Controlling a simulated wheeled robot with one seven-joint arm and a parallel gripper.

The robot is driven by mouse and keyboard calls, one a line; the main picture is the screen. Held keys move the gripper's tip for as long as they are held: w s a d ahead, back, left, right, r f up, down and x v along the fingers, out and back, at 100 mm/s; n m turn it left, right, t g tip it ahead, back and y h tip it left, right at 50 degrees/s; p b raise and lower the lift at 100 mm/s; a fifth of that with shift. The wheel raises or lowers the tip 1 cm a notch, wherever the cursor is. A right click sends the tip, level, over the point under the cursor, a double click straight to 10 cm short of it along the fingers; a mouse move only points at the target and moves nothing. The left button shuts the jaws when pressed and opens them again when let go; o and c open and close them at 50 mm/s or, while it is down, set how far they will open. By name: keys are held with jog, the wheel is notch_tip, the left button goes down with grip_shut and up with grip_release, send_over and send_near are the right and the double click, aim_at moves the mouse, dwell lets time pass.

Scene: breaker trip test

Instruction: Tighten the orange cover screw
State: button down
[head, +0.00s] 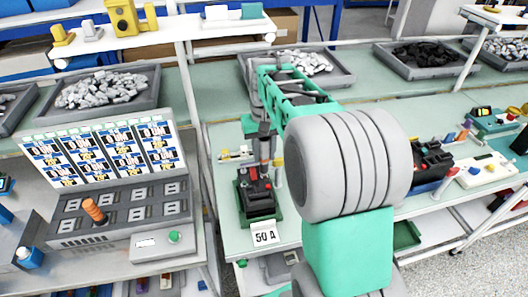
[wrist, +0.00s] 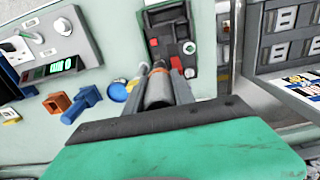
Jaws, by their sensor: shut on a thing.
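A dark breaker (head: 258,196) with small red parts sits in a green-edged holder on the bench, behind a "50 A" label. It also shows at the top of the wrist view (wrist: 172,40). My gripper (head: 264,140) points down above the breaker. In the wrist view my gripper (wrist: 165,85) is shut on a grey cylindrical tool (wrist: 158,92), which looks like a driver, with an orange-brown end towards the breaker. I cannot tell whether this end touches the breaker. The orange cover screw cannot be made out clearly; the tool and fingers cover part of that area.
A test panel (head: 115,215) with an orange upright handle (head: 95,210) stands at left. Other breakers (head: 430,160) stand to the right. Grey bins (head: 155,78) of parts stand at the back. An orange block (wrist: 58,103) and a blue clamp-like piece (wrist: 82,104) lie beside my gripper.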

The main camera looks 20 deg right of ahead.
aim_at(264, 139)
jog(key=shift+f+b, duration=0.3)
jog(key=shift+f, duration=0.5)
dwell(1.9)
dwell(1.0)
jog(key=shift+r+p, duration=2.3)
jog(key=shift+r, duration=0.8)
